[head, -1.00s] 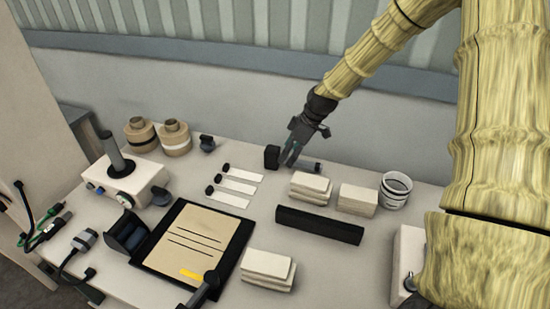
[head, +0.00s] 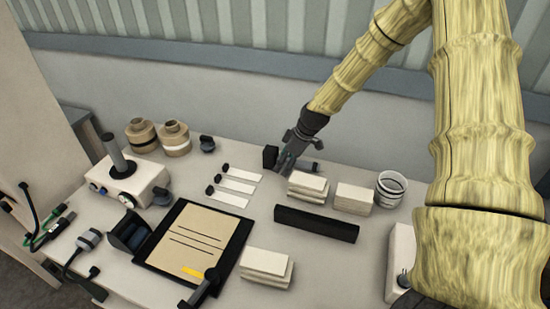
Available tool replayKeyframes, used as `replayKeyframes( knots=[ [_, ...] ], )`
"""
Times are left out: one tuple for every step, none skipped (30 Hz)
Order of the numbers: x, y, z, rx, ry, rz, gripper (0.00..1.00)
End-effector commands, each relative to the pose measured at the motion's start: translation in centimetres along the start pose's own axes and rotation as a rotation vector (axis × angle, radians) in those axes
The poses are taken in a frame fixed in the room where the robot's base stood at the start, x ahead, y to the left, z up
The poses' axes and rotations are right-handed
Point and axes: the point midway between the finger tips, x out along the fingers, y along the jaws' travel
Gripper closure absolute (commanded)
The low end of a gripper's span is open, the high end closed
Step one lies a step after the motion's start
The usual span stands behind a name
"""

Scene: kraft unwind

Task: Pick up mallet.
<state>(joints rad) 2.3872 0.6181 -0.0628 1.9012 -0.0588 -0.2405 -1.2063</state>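The mallet shows in the head view near the back of the table, with a dark block head (head: 270,157) and a handle whose dark end (head: 318,170) sticks out to the right. My gripper (head: 287,167) points down at the handle, just right of the head. Its fingers cover the middle of the handle. Whether they are closed on it or only around it cannot be made out. The mallet appears to lie on the table.
White stacked blocks (head: 307,187) stand just right and in front of my gripper, with a black bar (head: 316,224) nearer. White strips with black ends (head: 233,187) lie to the left. A white cup (head: 391,187) stands at the right. The wall (head: 230,99) is close behind.

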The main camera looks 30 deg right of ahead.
Motion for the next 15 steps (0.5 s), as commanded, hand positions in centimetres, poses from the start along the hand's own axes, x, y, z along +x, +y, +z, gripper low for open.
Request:
replayKeyframes(
  knots=[
    [0.1,-0.01,-0.06,-0.001,-0.001,-0.001,0.32],
    [0.11,-0.02,-0.07,-0.002,-0.001,-0.001,0.36],
    [0.12,-0.02,-0.07,-0.001,-0.001,-0.001,0.43],
    [0.11,-0.02,-0.06,-0.001,-0.001,-0.001,0.48],
    [0.11,-0.02,-0.04,-0.001,-0.001,-0.001,0.54],
    [0.09,-0.01,-0.01,-0.001,-0.001,-0.001,0.61],
    [0.08,0.0,0.01,0.0,-0.001,0.0,0.67],
    [0.08,-0.01,0.03,0.0,-0.001,0.0,0.72],
    [0.08,-0.01,0.05,0.0,-0.001,-0.001,0.79],
    [0.07,-0.01,0.06,0.0,-0.001,-0.001,0.85],
    [0.07,-0.01,0.05,0.0,-0.001,-0.001,0.9],
    [0.01,0.02,-0.05,-0.001,0.0,0.0,0.96],
    [0.01,0.02,-0.08,-0.001,0.0,0.0,0.96],
    [0.01,0.01,-0.09,-0.001,0.0,0.0,0.96],
    [0.01,0.01,-0.11,-0.001,0.0,0.0,0.96]
  ],
)
